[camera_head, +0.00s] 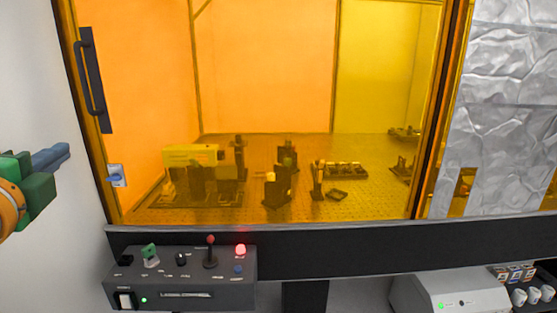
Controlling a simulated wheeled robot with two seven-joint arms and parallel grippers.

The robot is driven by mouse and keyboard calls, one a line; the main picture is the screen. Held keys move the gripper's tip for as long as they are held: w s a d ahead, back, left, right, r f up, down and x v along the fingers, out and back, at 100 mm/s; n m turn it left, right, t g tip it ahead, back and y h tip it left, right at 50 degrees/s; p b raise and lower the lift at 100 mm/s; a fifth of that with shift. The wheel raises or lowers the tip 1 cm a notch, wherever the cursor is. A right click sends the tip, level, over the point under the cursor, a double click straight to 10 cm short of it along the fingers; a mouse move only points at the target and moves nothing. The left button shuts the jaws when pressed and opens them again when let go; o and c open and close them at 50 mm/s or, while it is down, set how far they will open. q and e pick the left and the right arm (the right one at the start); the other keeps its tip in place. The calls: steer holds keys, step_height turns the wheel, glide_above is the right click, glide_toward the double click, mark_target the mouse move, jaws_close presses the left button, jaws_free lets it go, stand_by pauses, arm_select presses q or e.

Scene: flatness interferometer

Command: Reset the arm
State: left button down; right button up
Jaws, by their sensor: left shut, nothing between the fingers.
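My left gripper (62,156) shows at the left edge, with blue fingers shut and nothing between them. Its green and orange arm parts come in from the left. It is held in the air in front of the pale wall, left of the orange enclosure window (265,70), and appears apart from everything. My right gripper is not in view.
A grey control box (185,295) with a red-topped joystick (211,250), a lit red lamp (240,249) and a green key-like knob (150,251) stands below the window. Optics stand on the breadboard (300,215) behind it. A black handle (93,80) is at upper left. A light-grey device (450,292) is at lower right.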

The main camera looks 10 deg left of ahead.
arm_select(q)
steer(key=w+d+f+n+g+h, duration=0.1)
steer(key=d+f+n+g+h, duration=0.15)
steer(key=f, duration=1.25)
steer(key=w+d+f+n+g+h, duration=0.2)
steer(key=d+f+n+g, duration=0.15)
steer(key=f, duration=1.25)
steer(key=s+d+f+n+g+h, duration=0.5)
steer(key=s+d+f+n+g, duration=0.15)
steer(key=s+d+f, duration=1.1)
step_height(320, 180, down, 19)
steer(key=s+g, duration=0.1)
steer(key=g, duration=0.1)
steer(key=s+a+f, duration=0.2)
steer(key=s+f, duration=0.7)
steer(key=s, duration=0.2)
steer(key=shift+s+m, duration=0.15)
steer(key=shift+m, duration=0.2)
